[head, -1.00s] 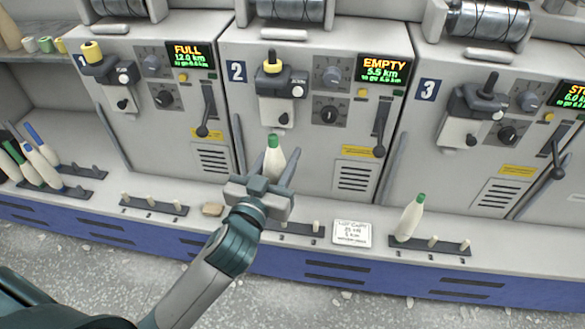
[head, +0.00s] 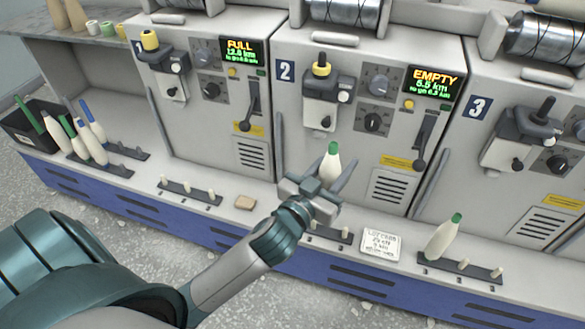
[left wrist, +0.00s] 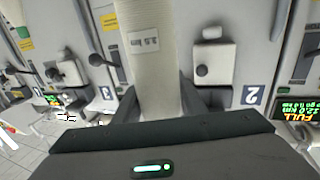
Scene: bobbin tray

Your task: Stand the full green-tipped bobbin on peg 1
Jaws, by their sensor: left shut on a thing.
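My left gripper (head: 325,190) is shut on a pale bobbin with a green tip (head: 332,160). It holds the bobbin roughly upright, above the peg strip in front of machine 2. In the left wrist view the bobbin's pale body (left wrist: 152,60) stands between the fingers and bears a small label ending in "km"; its digits are hard to read. The strip in front of machine 1 (head: 203,197) shows several bare pegs. The strip in front of machine 2 (head: 328,235) is partly hidden by my gripper. My right gripper is out of view.
Another green-tipped bobbin (head: 443,238) leans on the strip at right (head: 485,272). Blue- and green-tipped bobbins (head: 90,142) stand at left beside a dark bin (head: 22,128). Machine fronts rise close behind.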

